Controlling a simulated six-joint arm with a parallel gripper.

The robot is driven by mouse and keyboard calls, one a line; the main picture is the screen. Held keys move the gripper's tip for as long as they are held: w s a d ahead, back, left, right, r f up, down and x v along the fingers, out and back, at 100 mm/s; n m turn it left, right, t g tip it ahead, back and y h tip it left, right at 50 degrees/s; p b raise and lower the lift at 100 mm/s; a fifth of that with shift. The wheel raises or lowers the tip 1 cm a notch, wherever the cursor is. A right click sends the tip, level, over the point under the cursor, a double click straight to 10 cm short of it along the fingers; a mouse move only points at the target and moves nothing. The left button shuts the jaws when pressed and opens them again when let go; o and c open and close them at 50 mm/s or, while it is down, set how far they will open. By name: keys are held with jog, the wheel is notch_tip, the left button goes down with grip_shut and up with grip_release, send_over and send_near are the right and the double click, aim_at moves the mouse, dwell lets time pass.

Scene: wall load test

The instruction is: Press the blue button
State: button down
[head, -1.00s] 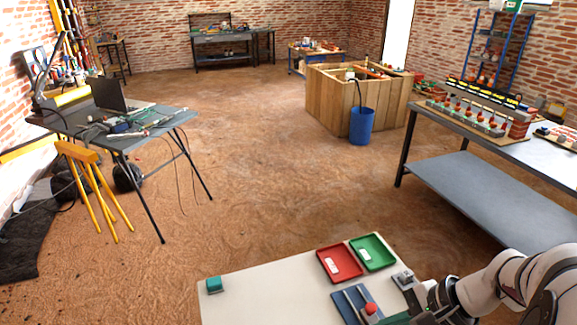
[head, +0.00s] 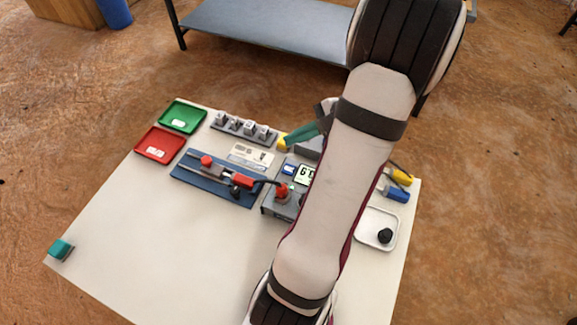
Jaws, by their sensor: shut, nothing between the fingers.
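A small blue button (head: 289,169) sits on a grey device (head: 271,205) on the white tabletop, in the head view. It is just left of a small display (head: 304,174) with dark digits. My pale arm link crosses the right part of the device and hides it.
A red-topped knob (head: 283,190) stands near the button. A blue plate with a red-handled clamp (head: 213,171), grey pegs (head: 244,126), red (head: 160,145) and green (head: 183,116) trays surround it. A white dish (head: 376,222) lies right. The table's front left is mostly bare.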

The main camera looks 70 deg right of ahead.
aim_at(294, 168)
notch_tip(294, 168, down, 8)
jog(key=shift+f, duration=0.15)
dwell(0.3)
jog(key=shift+f, duration=0.1)
dwell(1.8)
jog(key=shift+f, duration=0.3)
jog(key=shift+f, duration=0.35)
dwell(0.5)
jog(key=shift+r, duration=0.8)
jog(key=shift+r, duration=2.5)
